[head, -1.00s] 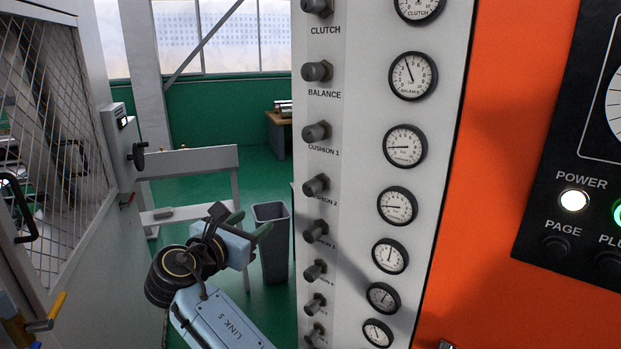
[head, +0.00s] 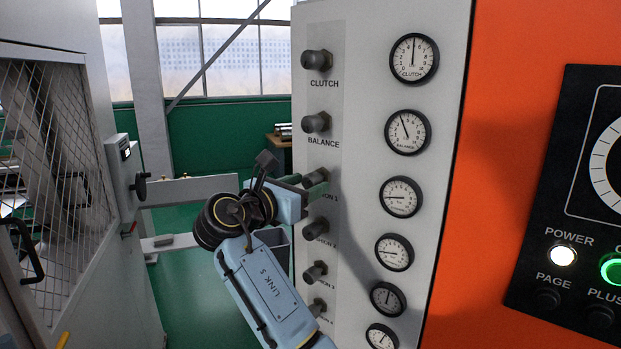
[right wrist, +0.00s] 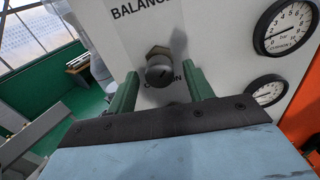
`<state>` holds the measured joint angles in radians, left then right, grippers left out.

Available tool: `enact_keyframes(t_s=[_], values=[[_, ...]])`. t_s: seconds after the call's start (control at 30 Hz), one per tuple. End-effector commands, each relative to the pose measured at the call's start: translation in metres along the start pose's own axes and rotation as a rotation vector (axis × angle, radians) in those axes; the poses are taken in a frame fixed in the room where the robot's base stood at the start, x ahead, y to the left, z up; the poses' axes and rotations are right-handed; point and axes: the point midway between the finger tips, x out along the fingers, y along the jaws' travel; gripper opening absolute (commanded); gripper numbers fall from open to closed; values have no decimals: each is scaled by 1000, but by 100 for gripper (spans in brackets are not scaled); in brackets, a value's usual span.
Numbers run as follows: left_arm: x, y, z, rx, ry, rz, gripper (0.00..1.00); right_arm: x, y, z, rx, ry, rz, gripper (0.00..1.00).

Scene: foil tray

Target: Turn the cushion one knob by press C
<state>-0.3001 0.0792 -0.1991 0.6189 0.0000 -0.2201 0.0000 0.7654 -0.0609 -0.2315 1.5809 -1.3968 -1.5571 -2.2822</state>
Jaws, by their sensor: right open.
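The cushion 1 knob (head: 320,173) is a dark grey round knob on the white panel, below the balance knob; its label is partly covered by my gripper. In the right wrist view the knob (right wrist: 160,71) appears between the two green fingers, near their tips. My right gripper (head: 312,186) is open, its fingers at the panel on either side of the knob. I cannot tell whether the fingers touch it. The cushion 1 gauge (head: 401,197) is to its right, its needle pointing left. My left gripper is not in view.
The balance knob (head: 315,122) is above and the cushion 2 knob (head: 316,230) close below, near my right arm. A mesh-doored cabinet (head: 112,225) stands at left. An orange panel (head: 500,130) and a black control panel (head: 560,240) are at right.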

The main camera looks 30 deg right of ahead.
Motion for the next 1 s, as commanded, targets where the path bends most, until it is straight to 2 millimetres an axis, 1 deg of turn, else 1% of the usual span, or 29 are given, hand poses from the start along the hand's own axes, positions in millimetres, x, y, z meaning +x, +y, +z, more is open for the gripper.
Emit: enact_keyframes(t_s=[0.03,0.2,0.5,0.83,0.87,1.0], values=[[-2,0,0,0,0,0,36,7,0,1,-2,0,-2,52],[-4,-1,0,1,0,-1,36,18,0,0,-1,0,0,52],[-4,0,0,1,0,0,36,20,0,0,0,0,0,52],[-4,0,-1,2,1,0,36,20,0,0,0,1,0,8],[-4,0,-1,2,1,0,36,20,0,0,0,1,0,7],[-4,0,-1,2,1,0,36,20,0,0,6,1,0,7]])
